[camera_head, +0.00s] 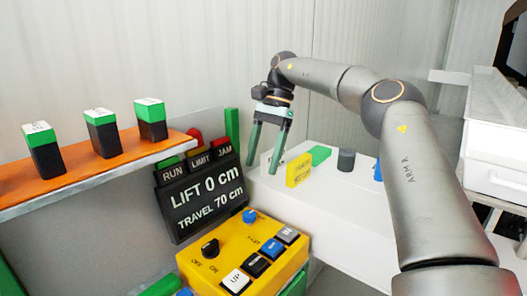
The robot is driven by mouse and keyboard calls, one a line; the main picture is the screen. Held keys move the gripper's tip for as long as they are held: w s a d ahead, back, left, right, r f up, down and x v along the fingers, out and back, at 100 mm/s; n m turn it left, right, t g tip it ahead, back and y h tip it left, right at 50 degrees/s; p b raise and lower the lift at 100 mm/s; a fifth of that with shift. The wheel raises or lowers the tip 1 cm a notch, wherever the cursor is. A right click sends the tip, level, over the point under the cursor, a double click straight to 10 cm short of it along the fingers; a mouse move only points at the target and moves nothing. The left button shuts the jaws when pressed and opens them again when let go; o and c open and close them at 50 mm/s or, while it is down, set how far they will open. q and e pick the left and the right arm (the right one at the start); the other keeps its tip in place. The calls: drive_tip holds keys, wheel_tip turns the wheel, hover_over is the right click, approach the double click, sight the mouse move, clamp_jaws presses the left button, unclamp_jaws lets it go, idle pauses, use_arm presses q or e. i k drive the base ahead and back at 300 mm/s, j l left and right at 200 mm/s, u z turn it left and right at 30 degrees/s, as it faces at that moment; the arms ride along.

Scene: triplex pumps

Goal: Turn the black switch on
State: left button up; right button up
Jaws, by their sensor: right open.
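The black switch (210,247) is a round knob on the top face of a yellow control box (226,230), near its left side. OFF and ON labels are printed below it. Which label the knob points to is too small to tell. My right gripper (263,167) is open and empty, its two green fingers pointing down. It shows above and to the right of the switch, well apart from it and behind the control box. My left gripper is not in view.
The box also bears a blue knob (249,215) and several push buttons. A black display (203,196) reading LIFT 0 cm and TRAVEL 70 cm stands behind it. An orange shelf (75,179) holds green-and-black blocks at left. A yellow block (299,171) lies on a white surface.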

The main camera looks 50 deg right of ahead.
sight(210, 251)
drive_tip(key=k+j, duration=0.35)
drive_tip(key=j, duration=0.15)
drive_tip(key=k+j, duration=0.4)
drive_tip(key=j, duration=0.15)
